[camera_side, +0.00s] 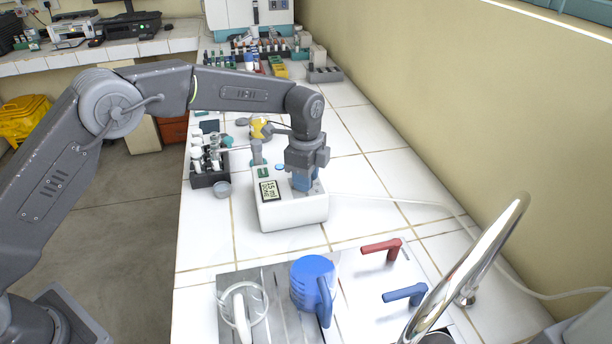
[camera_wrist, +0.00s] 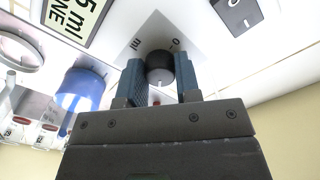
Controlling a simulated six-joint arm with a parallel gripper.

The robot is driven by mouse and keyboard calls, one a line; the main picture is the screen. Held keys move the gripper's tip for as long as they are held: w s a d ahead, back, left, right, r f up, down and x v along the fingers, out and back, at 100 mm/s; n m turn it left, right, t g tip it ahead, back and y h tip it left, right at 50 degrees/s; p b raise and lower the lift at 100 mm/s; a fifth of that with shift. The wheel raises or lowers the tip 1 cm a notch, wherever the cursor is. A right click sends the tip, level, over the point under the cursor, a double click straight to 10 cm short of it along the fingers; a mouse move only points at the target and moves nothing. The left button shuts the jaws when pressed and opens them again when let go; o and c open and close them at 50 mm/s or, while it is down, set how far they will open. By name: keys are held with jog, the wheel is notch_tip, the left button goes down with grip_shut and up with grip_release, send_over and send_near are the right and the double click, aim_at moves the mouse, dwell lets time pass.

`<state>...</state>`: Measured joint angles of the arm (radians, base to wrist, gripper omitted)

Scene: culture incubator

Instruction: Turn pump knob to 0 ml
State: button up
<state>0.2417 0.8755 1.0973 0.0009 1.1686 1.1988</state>
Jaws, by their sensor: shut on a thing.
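The pump (camera_side: 292,210) is a white box on the tiled bench, with a small display (camera_side: 270,191) on its top that seems to read 1.5 ml with more text under it. In the wrist view the display (camera_wrist: 78,18) shows only partly, with "5 ml" and "ONE". The black round knob (camera_wrist: 160,68) sits between the two blue fingers of my gripper (camera_wrist: 160,78), near the labels "ml" and "0". My gripper (camera_side: 305,180) points down over the right part of the pump and is shut on the knob. It hides the knob in the side view.
A black rocker switch (camera_wrist: 237,12) is on the pump's top. A blue jug (camera_side: 313,280), a clear beaker (camera_side: 243,305) and the sink taps (camera_side: 405,294) stand in front. A bottle rack (camera_side: 210,165) is left.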

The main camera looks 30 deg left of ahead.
jog(key=shift+n, duration=0.4)
jog(key=n, duration=0.7)
jog(key=shift+n, duration=0.3)
jog(key=n, duration=1.1)
jog(key=shift+n, duration=0.3)
jog(key=n, duration=0.3)
jog(key=shift+r+n, duration=0.1)
jog(key=shift+n, duration=0.3)
jog(key=n, duration=0.6)
jog(key=shift+n, duration=0.3)
